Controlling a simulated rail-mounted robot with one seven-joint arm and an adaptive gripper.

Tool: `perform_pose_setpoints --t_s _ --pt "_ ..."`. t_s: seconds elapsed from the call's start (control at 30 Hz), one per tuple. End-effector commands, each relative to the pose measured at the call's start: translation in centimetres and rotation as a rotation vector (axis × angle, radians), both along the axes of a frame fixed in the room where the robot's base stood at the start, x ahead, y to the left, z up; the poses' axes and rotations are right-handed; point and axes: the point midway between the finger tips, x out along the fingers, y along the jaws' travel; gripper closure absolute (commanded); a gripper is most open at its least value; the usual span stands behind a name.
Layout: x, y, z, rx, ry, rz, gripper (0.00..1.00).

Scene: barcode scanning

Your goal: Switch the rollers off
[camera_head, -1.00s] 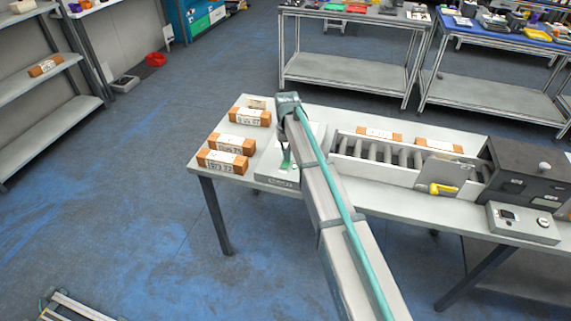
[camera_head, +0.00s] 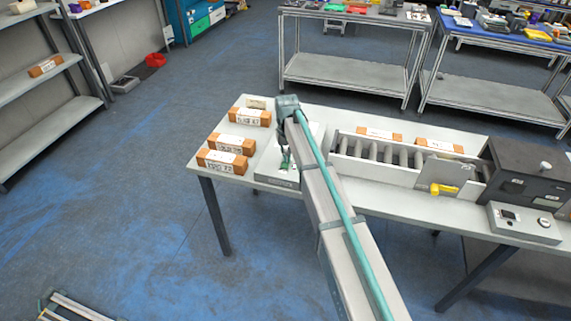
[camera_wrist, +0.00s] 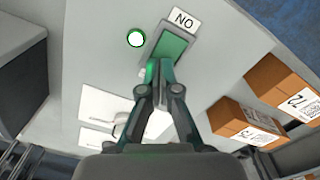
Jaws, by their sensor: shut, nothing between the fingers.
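The rollers (camera_head: 388,153) lie in a white conveyor on the table. A control box (camera_head: 272,178) stands at the conveyor's left end, partly hidden by my arm. In the wrist view its face carries a green rocker switch (camera_wrist: 175,47), with an upside-down "ON" label (camera_wrist: 184,19) beside it. A round lamp (camera_wrist: 136,39) next to the switch has a bright centre and green rim. My gripper (camera_wrist: 160,68) is shut and empty, its fingertips at the switch's near end. Whether they touch it I cannot tell. The gripper (camera_head: 286,160) also shows above the box in the head view.
Several orange labelled boxes (camera_head: 231,143) stand on the table's left end. Two more boxes (camera_head: 439,145) stand behind the conveyor. A yellow scanner (camera_head: 442,189), a dark machine (camera_head: 525,170) and a grey control unit (camera_head: 523,222) are at the right.

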Motion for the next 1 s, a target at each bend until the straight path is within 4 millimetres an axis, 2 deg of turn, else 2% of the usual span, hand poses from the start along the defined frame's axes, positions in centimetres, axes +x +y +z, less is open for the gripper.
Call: perform_pose_setpoints --t_s 0.53,1.0 --pt "-0.1 0.0 -0.4 -0.001 0.002 0.0 1.0" --pt "0.0 0.0 2.9 0.0 0.0 0.0 1.0"
